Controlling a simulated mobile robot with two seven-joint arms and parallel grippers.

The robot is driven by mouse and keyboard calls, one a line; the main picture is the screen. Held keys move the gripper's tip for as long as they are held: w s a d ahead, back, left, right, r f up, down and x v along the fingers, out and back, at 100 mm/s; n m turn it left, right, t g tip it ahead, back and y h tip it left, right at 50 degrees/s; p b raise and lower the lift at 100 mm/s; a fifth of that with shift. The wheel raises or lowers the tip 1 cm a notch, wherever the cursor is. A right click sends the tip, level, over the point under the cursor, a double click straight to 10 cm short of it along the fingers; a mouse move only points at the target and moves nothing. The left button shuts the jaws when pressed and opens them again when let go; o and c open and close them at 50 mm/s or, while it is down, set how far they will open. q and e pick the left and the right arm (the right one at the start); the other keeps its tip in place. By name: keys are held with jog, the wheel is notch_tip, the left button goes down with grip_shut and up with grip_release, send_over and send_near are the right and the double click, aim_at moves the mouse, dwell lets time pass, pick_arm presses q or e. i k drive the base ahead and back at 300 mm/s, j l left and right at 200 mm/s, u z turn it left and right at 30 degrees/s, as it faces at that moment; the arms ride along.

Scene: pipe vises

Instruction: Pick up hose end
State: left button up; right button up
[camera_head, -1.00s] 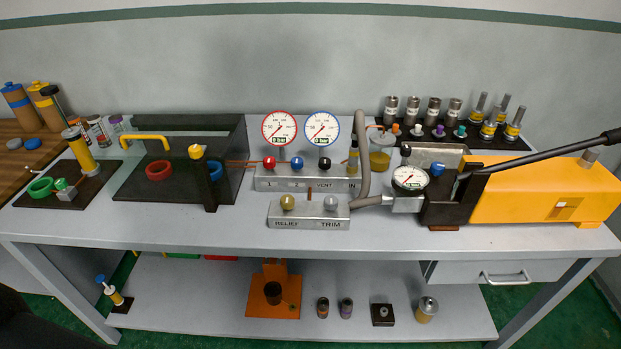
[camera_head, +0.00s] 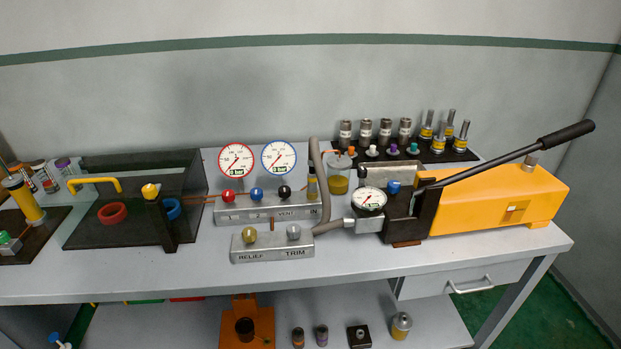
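A thick grey hose (camera_head: 316,172) rises beside the right end of the valve manifold (camera_head: 268,210) and arches over at the top. Its lower grey length (camera_head: 329,227) runs right to the metal block under the dial gauge (camera_head: 368,200) on the yellow hand pump (camera_head: 500,200). I cannot tell whether this end is fixed in the block or only resting against it. Part of the hose between the two lengths runs close behind the relief and trim block (camera_head: 272,247). Neither of my grippers is in view.
A dark see-through guarded box (camera_head: 140,225) stands left on the grey bench. A long black lever (camera_head: 510,155) slants over the pump. A black rack (camera_head: 400,150) of fittings and a cup of amber fluid (camera_head: 339,182) stand behind. The bench front is mostly clear.

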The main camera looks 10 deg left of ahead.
aim_at(312, 180)
jog(key=i+l, duration=0.1)
jog(key=l, duration=1.65)
jog(key=i+l, duration=0.15)
jog(key=l, duration=0.7)
